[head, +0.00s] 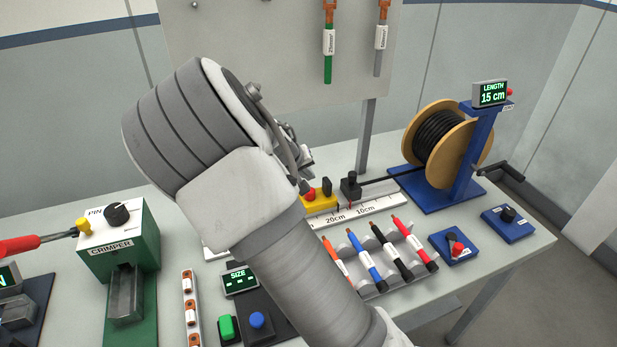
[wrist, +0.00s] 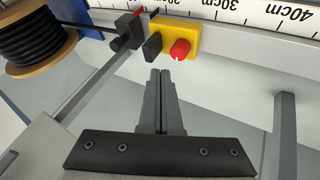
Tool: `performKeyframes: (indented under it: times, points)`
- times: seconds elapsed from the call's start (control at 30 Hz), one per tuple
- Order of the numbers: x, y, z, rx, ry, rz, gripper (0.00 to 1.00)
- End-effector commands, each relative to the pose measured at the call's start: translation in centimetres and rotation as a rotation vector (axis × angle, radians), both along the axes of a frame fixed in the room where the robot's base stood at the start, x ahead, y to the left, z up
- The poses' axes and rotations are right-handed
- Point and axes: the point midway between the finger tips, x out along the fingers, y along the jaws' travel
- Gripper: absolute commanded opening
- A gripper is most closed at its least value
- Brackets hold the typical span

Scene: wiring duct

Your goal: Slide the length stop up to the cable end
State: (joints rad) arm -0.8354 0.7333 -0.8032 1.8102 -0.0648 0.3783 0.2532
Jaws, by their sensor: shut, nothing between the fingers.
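The cable reel (head: 440,140) stands on a blue base at right, with a display reading LENGTH 15 cm (head: 490,93). A crimper (head: 120,245) stands at left. A grey post (head: 366,135) rises behind the rail.

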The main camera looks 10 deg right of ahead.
Motion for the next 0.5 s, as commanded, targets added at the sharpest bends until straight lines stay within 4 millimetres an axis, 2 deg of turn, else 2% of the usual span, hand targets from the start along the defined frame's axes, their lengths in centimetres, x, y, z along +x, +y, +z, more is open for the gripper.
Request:
performKeyframes:
  times: [0.3, 0.5]
  points:
    - [2.6, -2.4, -4.7, 0.0, 0.004, -0.002, 0.0]
    - [3.7, -3.1, -6.5, 0.001, 0.002, 0.001, 0.0]
